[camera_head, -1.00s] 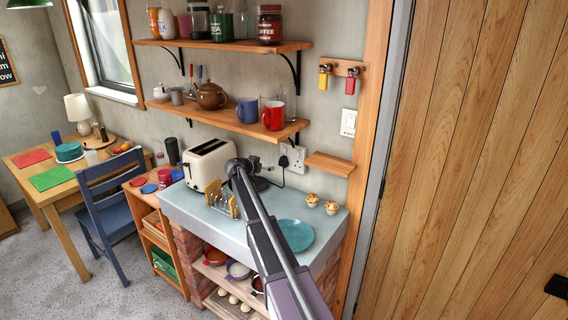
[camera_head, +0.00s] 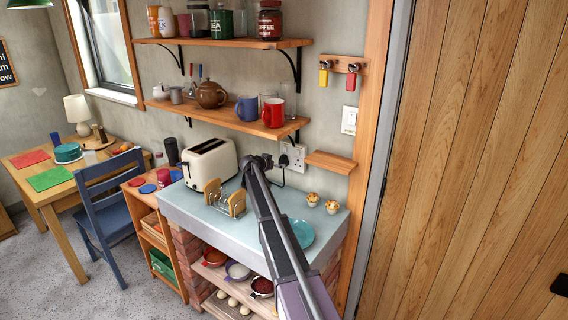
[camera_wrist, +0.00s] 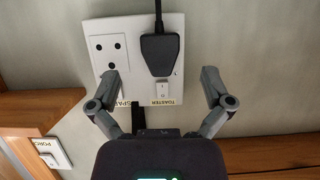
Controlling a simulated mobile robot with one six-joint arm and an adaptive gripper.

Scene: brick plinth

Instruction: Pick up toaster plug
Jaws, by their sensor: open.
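The toaster plug (camera_wrist: 160,50) is black and sits in the right half of a white double wall socket (camera_wrist: 108,28), above a switch labelled TOASTER. Its cord runs out of the top of the wrist view. In the head view the plug (camera_head: 283,161) shows small on the socket (camera_head: 297,154). My gripper (camera_wrist: 167,82) is open and empty, with one finger over the socket's left half and the other to the right of the socket. The plug lies between and ahead of the fingertips, not held. The toaster (camera_head: 210,161) is cream and stands on the counter.
A small wooden ledge (camera_head: 330,162) is right of the socket, and a shelf with mugs (camera_head: 215,122) is above. A toast rack (camera_head: 224,198), a teal plate (camera_head: 298,233) and two muffins (camera_head: 322,203) stand on the counter. Left socket half is empty.

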